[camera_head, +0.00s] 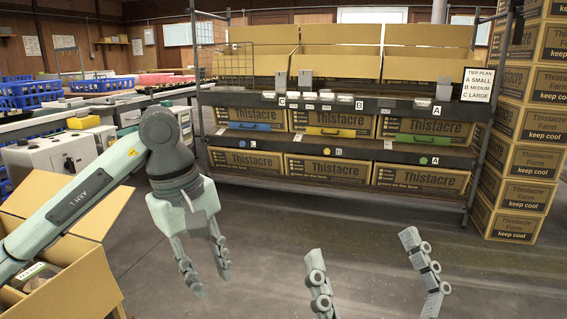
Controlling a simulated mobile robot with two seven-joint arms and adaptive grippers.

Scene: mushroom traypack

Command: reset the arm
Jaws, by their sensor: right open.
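My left arm comes in from the left, over an open cardboard box. My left gripper (212,284) hangs pointing down over the bare floor, its two fingers apart with nothing between them. My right gripper (378,292) shows only as two finger tips at the bottom edge, spread wide and empty; the rest of it is out of the frame. Neither gripper touches anything.
The open cardboard box (88,285) stands at the lower left, below my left arm. A shelf rack (330,146) with several Thistacre boxes stands across the back. Stacked boxes (520,160) rise at the right. The floor (290,235) between is clear.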

